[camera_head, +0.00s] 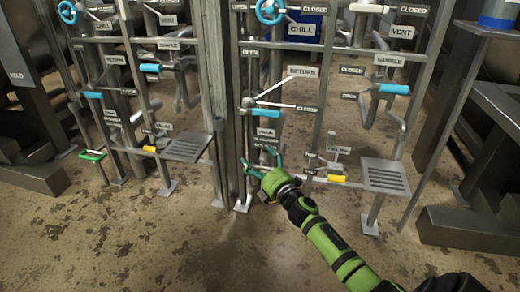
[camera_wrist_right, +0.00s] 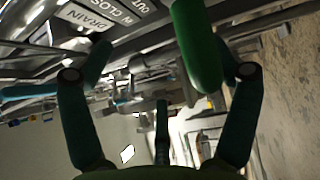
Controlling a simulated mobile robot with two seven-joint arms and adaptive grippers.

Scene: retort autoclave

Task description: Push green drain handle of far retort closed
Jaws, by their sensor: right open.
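My right gripper (camera_head: 258,162) is open low in front of the middle post of the pipe racks. Its arm comes in from the lower right in the head view. In the right wrist view my right gripper (camera_wrist_right: 158,62) has its two dark green fingers spread wide. A green handle (camera_wrist_right: 194,45) shows there close to the right finger, beside a DRAIN sign (camera_wrist_right: 88,18). I cannot tell whether the finger touches it. In the head view this handle is hidden by or blends with the gripper. Another green handle (camera_head: 92,155) is on the left rack. My left gripper is not in view.
Blue valve handles (camera_head: 265,113), yellow handles (camera_head: 337,178) and several label plates crowd the racks. Grated steps (camera_head: 385,175) jut out low on the right rack. A steel frame (camera_head: 465,225) stands at the lower right. The floor in front is clear.

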